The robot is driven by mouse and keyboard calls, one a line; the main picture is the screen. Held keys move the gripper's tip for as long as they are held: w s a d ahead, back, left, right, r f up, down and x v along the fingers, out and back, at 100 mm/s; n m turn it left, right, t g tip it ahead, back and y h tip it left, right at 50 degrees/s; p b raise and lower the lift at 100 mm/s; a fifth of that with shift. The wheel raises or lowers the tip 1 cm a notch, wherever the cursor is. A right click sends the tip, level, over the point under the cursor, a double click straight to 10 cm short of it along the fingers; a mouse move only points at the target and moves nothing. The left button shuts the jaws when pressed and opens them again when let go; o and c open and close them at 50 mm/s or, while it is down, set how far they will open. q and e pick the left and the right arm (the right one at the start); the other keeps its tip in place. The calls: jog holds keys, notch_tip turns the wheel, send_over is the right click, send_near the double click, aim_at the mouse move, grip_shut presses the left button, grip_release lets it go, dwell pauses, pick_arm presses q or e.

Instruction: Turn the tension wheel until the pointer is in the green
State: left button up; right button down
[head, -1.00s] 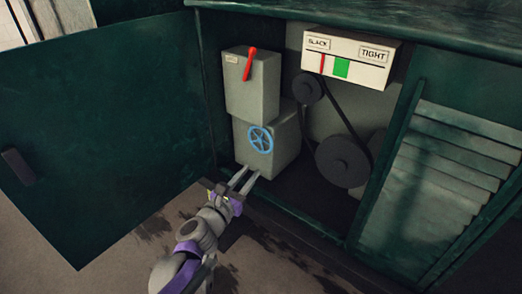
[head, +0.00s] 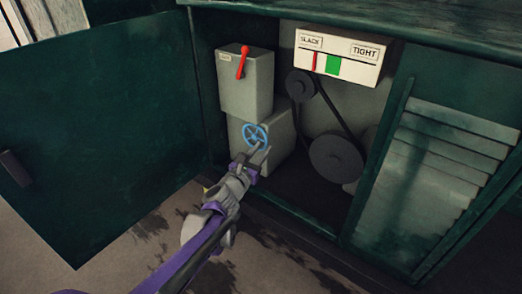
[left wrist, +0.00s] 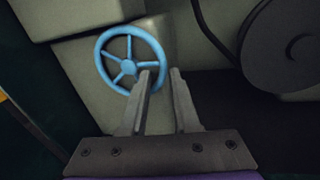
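The blue tension wheel (head: 256,136) is on the front of a grey box low in the cabinet. It also shows in the left wrist view (left wrist: 129,68). My left gripper (head: 262,150) is just in front of the wheel's lower right rim. In the left wrist view its fingers (left wrist: 160,75) are apart with a gap between them, and the left finger overlaps the rim. I cannot tell whether they touch. The gauge (head: 337,57) reads SLACK at left and TIGHT at right. Its red pointer (head: 314,62) is left of the green band (head: 333,66). My right gripper is out of view.
A grey box with a red lever (head: 243,62) is above the wheel. A belt runs round a small pulley (head: 300,85) and a large pulley (head: 336,160) to the right. The green door (head: 90,120) stands open at left; a louvred panel (head: 445,165) is at right.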

pick_arm(q)
grip_shut()
jog(key=shift+f, duration=0.1)
jog(key=m, duration=0.1)
jog(key=m+p, duration=0.1)
jog(key=shift+w+a+f+m, duration=0.1)
jog(key=shift+a+f+m, duration=0.1)
jog(key=shift+f+m, duration=0.15)
jog(key=shift+w+a+f+m+t+h+p, duration=0.2)
jog(key=shift+f+m+p, duration=0.1)
jog(key=shift+m, duration=0.55)
jog(key=shift+w+a+f+m+t+h+p, duration=0.15)
jog(key=shift+f+m+h, duration=0.1)
jog(key=shift+m, duration=0.55)
jog(key=shift+s, duration=0.1)
jog(key=shift+f, duration=0.1)
grip_release()
jog(key=b+v, duration=0.1)
jog(key=v, duration=1)
